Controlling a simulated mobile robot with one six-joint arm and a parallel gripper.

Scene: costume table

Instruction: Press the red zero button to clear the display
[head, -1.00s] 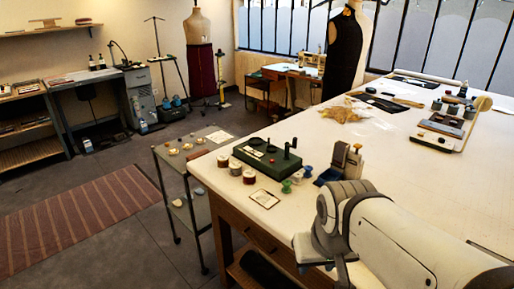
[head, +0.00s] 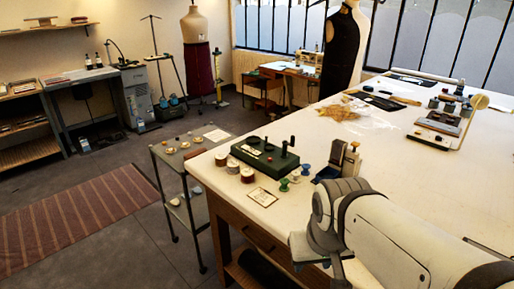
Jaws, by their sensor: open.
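I cannot make out a red zero button or a lit display in this view. A green box-shaped device (head: 264,159) with dials on top and a small upright knob stands near the left end of the big pale table (head: 390,170). A second device with a pale base (head: 436,131) stands at the table's far right; its details are too small to read. My gripper (head: 338,268) hangs at the table's front edge, mostly hidden by my wrist. It is open, apart from the green device and to its lower right, with nothing seen in it.
Several thread spools (head: 247,175) and a small framed card (head: 262,197) lie before the green device. A blue-based upright tool (head: 342,163) stands right of it. A grey trolley (head: 172,172) stands left of the table.

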